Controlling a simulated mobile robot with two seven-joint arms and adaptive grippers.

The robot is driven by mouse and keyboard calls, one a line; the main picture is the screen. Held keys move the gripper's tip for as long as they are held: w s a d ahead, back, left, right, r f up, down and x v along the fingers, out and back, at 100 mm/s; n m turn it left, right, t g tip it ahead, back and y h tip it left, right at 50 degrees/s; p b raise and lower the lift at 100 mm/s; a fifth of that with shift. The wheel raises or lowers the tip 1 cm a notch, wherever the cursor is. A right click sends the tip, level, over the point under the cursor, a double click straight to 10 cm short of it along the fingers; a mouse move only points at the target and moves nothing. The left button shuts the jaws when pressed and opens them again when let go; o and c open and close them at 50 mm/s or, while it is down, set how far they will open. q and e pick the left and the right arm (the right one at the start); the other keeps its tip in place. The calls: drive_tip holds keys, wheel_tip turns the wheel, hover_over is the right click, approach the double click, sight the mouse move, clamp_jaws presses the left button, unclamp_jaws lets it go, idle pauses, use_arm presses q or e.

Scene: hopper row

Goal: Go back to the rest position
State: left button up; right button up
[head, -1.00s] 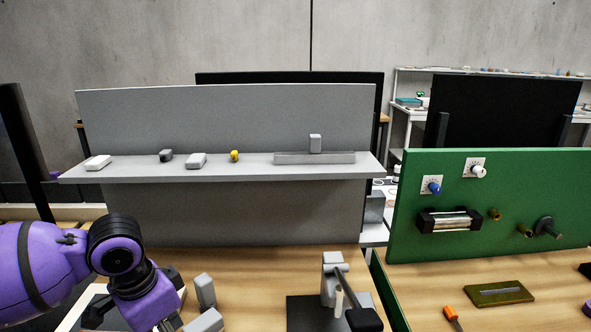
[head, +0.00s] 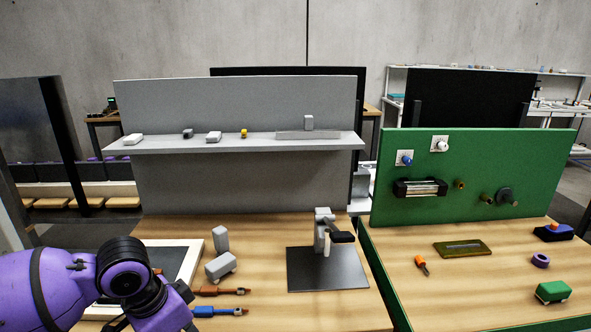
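My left arm, purple with black joints, comes in from the lower left in the head view. Its gripper is below or behind the wrist and cannot be made out at the bottom edge. My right gripper is not in view. The wooden table (head: 300,305) in front of me holds a grey clamp-like fixture (head: 325,232) on a dark plate (head: 328,270). Two grey blocks stand left of it, one upright (head: 220,240) and one lying (head: 221,267). An orange-brown tool (head: 222,291) and a blue tool (head: 220,311) lie in front of them, close to my arm.
A grey shelf (head: 250,145) carries several small blocks at the back. A green panel (head: 470,160) with knobs stands at the right. On the right table are a green block (head: 553,291), a purple ring (head: 540,260), an orange-handled tool (head: 421,265) and an olive plate (head: 462,249).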

use_arm(q)
drive_tip(key=s+d+f+n+t+h, duration=0.2)
drive_tip(key=d+f, duration=0.3)
drive_tip(key=f, duration=0.4)
drive_tip(key=s+d+f+n+t+h, duration=0.25)
drive_tip(key=d+f, duration=0.25)
drive_tip(key=f, duration=0.4)
drive_tip(key=s+a+f+n+y, duration=0.1)
drive_tip(key=s+a+f+y, duration=0.1)
drive_tip(key=s, duration=0.3)
drive_tip(key=s+a+f+n+t+y+p, duration=0.1)
drive_tip(key=s+a+f, duration=0.2)
drive_tip(key=s, duration=0.3)
drive_tip(key=s+a+f+n+t+y, duration=0.1)
drive_tip(key=s+a+f+y, duration=0.1)
drive_tip(key=s, duration=0.3)
drive_tip(key=shift+s+a+f+n+y, duration=0.2)
drive_tip(key=shift+a+f+n+y, duration=0.15)
drive_tip(key=shift+a+f, duration=0.35)
drive_tip(key=shift+d+f+t, duration=0.1)
drive_tip(key=shift+d+t, duration=0.05)
drive_tip(key=shift+t, duration=0.1)
